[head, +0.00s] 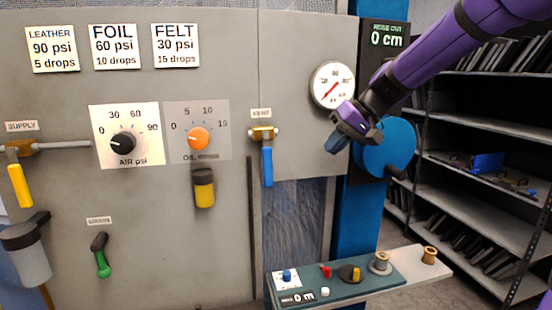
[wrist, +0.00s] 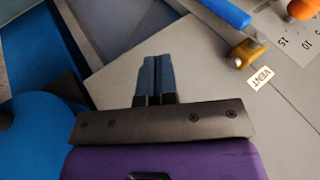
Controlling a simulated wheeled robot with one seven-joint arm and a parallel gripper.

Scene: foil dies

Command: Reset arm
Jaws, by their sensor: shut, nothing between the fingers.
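My purple arm comes in from the top right of the head view. My gripper (head: 338,141) hangs in front of the panel's right edge, just below the pressure gauge (head: 332,86) and left of the blue hose reel (head: 388,148). In the wrist view my gripper's two blue fingers (wrist: 152,72) lie side by side, shut and empty. The vent valve (head: 266,152) with its blue handle pointing down is to the left of my gripper. It also shows at the top of the wrist view (wrist: 240,40).
The grey panel (head: 225,260) carries an air dial (head: 123,143), an orange oil dial (head: 197,139), a yellow supply handle (head: 19,185) and a green drain handle (head: 102,262). A small shelf (head: 438,268) with controls juts out below. Dark racks (head: 490,190) stand at right.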

